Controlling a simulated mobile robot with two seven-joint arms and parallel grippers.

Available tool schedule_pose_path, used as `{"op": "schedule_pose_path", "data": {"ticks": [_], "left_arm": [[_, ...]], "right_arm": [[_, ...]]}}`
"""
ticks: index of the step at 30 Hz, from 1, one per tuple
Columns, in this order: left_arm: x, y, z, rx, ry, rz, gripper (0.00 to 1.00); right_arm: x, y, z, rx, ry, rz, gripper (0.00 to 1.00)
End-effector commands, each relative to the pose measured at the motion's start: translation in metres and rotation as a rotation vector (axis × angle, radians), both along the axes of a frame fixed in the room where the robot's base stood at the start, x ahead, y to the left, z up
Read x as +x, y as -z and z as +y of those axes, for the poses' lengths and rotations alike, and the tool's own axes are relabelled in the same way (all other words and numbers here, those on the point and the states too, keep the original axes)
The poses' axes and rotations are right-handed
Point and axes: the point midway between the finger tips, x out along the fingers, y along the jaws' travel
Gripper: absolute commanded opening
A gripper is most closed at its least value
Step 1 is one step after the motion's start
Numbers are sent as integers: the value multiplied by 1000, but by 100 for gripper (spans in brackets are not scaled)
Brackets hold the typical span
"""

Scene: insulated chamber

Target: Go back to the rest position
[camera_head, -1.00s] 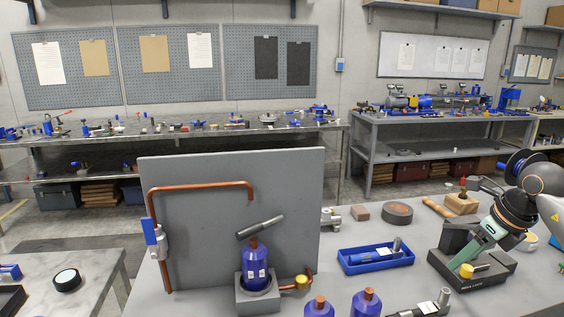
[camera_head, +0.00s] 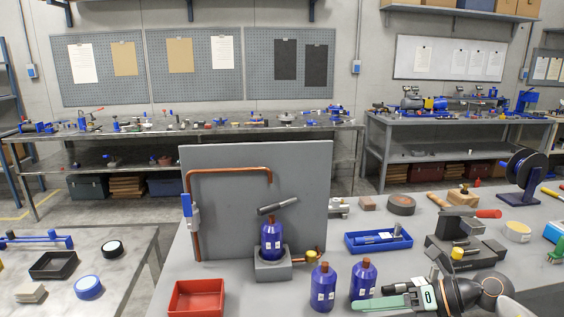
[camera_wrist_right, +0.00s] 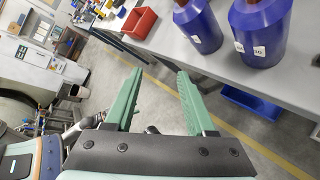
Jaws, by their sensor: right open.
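My right gripper (camera_head: 385,302) is low at the right front of the table in the head view, its green fingers pointing left, below the two blue bottles. The right wrist view shows its two green fingers (camera_wrist_right: 158,98) spread apart with nothing between them. One blue bottle (camera_head: 323,288) and another blue bottle (camera_head: 363,280) stand upright on the table near it; both show partly in the right wrist view, beyond the fingers. My left gripper is not in view.
A grey panel (camera_head: 230,170) with a copper pipe stands on the table. A third blue bottle (camera_head: 271,238) sits in a grey holder before it. A red tray (camera_head: 196,299) is at front left, a blue tray (camera_head: 362,244) behind the bottles. A vise-like block (camera_head: 465,245) stands at right.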

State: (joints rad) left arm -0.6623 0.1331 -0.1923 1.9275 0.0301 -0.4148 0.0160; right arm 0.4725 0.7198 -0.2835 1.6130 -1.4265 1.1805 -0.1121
Motion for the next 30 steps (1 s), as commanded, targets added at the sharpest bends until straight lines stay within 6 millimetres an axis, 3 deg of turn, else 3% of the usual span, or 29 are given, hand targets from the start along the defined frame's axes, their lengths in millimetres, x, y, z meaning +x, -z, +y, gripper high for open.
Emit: {"op": "schedule_pose_path", "data": {"ticks": [1,3,6,8,11,15,18,22,24,27,30], "left_arm": [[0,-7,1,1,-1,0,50],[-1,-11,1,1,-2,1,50],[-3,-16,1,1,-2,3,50],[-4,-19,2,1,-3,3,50],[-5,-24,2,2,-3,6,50],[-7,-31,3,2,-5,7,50],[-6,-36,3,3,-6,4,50],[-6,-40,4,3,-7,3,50],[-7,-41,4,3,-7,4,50],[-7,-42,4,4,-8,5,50],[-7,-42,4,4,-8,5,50]], "right_arm": [[-10,0,26,166,28,49,56],[-18,-5,49,391,100,121,56],[-23,-7,60,695,256,259,56],[-25,-1,58,864,374,361,56],[-32,24,44,1116,609,558,56],[-62,91,19,1391,1007,883,56],[-105,149,10,1514,1307,1129,56],[-164,202,11,1576,1604,1381,56],[-190,220,15,1584,1715,1478,56],[-212,233,20,1585,1806,1562,56],[-212,233,20,1585,1806,1562,56]]}}
